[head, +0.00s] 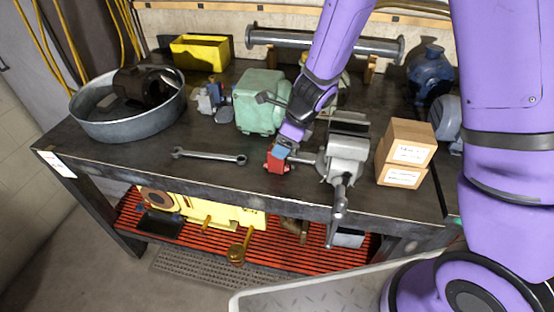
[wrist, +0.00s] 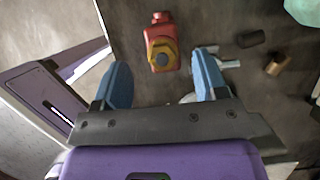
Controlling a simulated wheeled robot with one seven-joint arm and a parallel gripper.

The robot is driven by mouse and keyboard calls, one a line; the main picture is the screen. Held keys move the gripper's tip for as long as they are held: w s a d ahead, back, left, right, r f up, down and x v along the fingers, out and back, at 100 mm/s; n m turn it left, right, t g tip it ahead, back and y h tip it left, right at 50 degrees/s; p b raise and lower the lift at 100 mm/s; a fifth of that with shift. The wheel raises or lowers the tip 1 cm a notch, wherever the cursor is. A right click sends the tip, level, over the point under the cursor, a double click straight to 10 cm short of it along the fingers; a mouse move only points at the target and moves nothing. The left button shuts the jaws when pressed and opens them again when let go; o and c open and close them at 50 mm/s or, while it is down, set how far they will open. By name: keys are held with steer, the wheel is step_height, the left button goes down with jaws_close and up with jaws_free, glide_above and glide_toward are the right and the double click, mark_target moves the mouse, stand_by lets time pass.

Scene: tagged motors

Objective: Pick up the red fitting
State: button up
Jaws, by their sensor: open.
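The red fitting (wrist: 163,31) lies on the dark workbench in the wrist view, with a yellow-brown hexagonal part at its near end. It also shows in the head view (head: 275,164), partly covered by my gripper, just left of the vise. My gripper (wrist: 162,72) is open, with its two blue fingers apart and nothing held between them. In the wrist view the fitting lies ahead of the fingertips, roughly centred between their lines. In the head view my gripper (head: 282,152) is right at the fitting; I cannot tell if they touch.
A grey vise (head: 346,158) stands close on the right, with cardboard boxes (head: 405,148) beyond it. A green housing (head: 262,110) stands behind. A wrench (head: 209,156) lies left, near a metal tub (head: 128,122). Small dark (wrist: 250,38) and brass (wrist: 276,64) pieces lie right of the fitting.

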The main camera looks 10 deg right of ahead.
mark_target(272, 164)
steer(key=shift+x, duration=2.25)
steer(key=shift+w+d, duration=0.1)
steer(key=shift+w, duration=0.05)
steer(key=c, duration=1.1)
steer(key=shift+r, duration=0.1)
